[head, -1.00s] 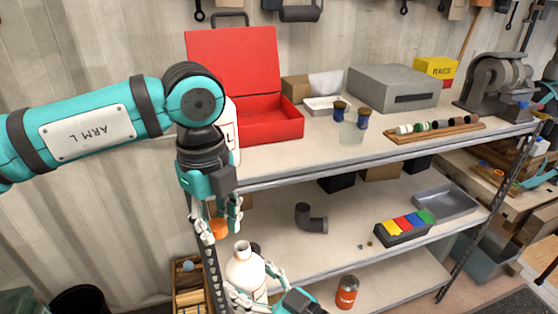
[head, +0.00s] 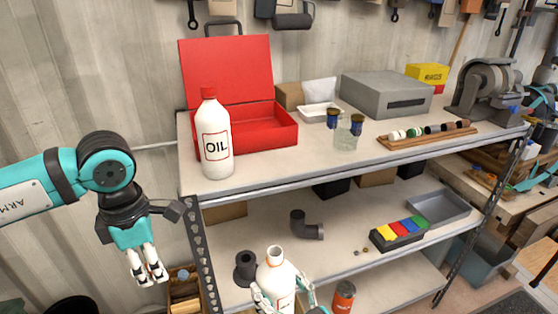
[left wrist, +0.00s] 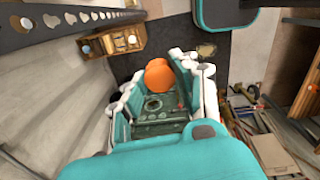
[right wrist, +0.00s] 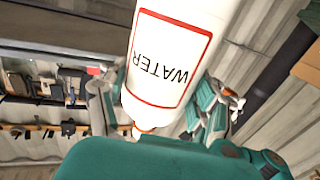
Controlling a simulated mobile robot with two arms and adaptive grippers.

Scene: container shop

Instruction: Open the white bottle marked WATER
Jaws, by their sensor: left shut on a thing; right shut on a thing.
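The white WATER bottle (head: 272,279) is upright at the bottom of the head view, its bare neck (head: 276,253) showing no cap. Its label fills the middle of the right wrist view (right wrist: 168,60). My right gripper (head: 283,306) is shut on the bottle's body. My left gripper (head: 150,276) is to the left of the bottle and apart from it. In the left wrist view it is shut on an orange cap (left wrist: 159,76). In the head view the cap is hidden by the fingers.
A white OIL bottle (head: 216,145) with a red cap stands on the top shelf before an open red toolbox (head: 268,128). On the middle shelf are a dark pipe elbow (head: 306,226) and another dark fitting (head: 245,268). A wooden crate (left wrist: 112,40) is below left.

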